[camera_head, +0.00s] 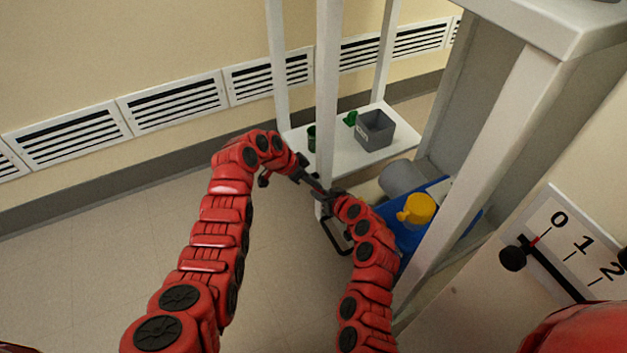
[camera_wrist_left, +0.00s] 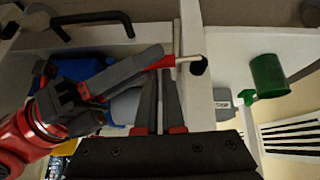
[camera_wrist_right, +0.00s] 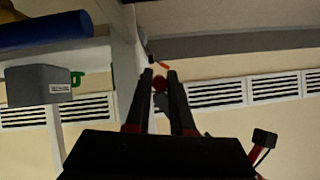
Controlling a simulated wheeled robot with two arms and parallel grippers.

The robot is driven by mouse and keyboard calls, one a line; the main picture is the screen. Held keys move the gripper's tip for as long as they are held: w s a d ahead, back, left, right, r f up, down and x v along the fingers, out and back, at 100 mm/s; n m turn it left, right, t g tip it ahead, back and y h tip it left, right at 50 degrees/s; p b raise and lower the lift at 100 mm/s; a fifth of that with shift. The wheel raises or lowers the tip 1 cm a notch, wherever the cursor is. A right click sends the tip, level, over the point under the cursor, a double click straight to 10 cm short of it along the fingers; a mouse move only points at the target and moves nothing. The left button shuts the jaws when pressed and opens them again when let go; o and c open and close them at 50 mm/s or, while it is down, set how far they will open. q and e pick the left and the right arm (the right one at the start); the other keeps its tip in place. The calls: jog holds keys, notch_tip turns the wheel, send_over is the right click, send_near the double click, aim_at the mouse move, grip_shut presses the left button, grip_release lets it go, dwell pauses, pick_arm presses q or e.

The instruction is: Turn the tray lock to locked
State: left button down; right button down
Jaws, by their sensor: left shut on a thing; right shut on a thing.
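The tray lock shows as a small pale bar with a black end in the left wrist view (camera_wrist_left: 190,58), at the corner post of the white frame. A small dark red piece of it (camera_wrist_right: 159,84) appears between my fingers in the right wrist view. My left gripper (camera_head: 316,187) and right gripper (camera_head: 332,195) meet at this post, their tips nearly touching. Both look shut on the lock; the fingers hide most of it, and I cannot read its setting. A black tray handle (camera_head: 336,240) hangs just below.
Behind my right arm are a blue tray (camera_head: 408,238), a yellow-topped container (camera_head: 417,208) and a grey cylinder (camera_head: 402,178). A numbered dial plate (camera_head: 570,240) stands right. The left floor is clear.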

pick_arm(q)
jog(key=shift+s+f, duration=0.3)
jog(key=shift+f, duration=0.15)
pick_arm(e)
jog(key=shift+w+r, duration=0.1)
jog(key=shift+r, duration=0.05)
jog(key=c, duration=0.8)
grip_release()
pick_arm(q)
jog(key=shift+w, duration=0.1)
jog(key=shift+r, duration=0.1)
pick_arm(e)
jog(key=shift+d, duration=0.1)
